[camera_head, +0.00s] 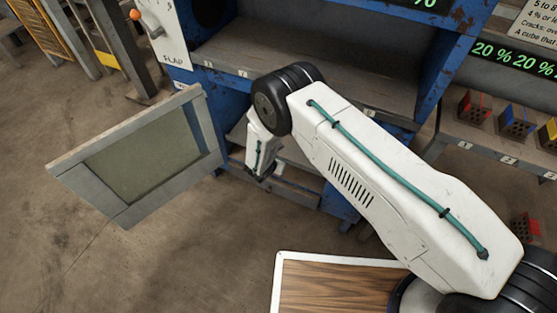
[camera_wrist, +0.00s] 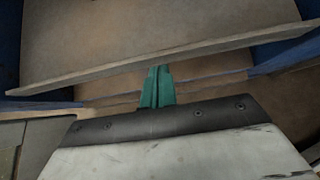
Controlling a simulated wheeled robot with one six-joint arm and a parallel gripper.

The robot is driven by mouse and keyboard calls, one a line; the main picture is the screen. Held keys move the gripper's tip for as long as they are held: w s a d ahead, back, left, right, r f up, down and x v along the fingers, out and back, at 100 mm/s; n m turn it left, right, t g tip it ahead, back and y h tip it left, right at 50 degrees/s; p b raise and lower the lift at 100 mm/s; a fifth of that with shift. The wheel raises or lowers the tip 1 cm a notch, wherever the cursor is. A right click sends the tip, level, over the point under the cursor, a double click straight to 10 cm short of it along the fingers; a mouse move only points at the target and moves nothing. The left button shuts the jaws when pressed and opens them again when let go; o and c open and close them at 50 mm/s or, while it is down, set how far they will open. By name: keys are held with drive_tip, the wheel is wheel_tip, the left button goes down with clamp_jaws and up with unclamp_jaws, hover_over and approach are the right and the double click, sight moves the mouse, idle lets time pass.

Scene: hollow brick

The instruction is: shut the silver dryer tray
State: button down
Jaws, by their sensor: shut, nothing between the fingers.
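The silver dryer tray (camera_wrist: 210,47) shows in the wrist view as a pale metal front edge running across the picture, with a brownish flat floor behind it. It sits between blue walls. My gripper (camera_wrist: 158,70) has its teal fingers together and empty, tips at the lower side of that edge; I cannot tell whether they touch it. In the head view my gripper (camera_head: 261,172) is small and dark in front of the lower opening of the blue dryer, and its fingertips are not clear. My arm hides much of that opening, so how far out the tray stands is unclear.
A grey-framed door with a pane (camera_head: 145,160) stands open at the left of the dryer (camera_head: 233,103). A wood-topped table with a pale rim (camera_head: 340,258) is at the front. A shelf (camera_head: 490,140) with colored bricks is at the right.

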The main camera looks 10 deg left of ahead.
drive_tip(key=s+f+v, duration=0.1)
drive_tip(key=v, duration=1.1)
drive_tip(key=shift+a+f, duration=0.25)
drive_tip(key=shift+a, duration=0.1)
drive_tip(key=shift+s, duration=0.15)
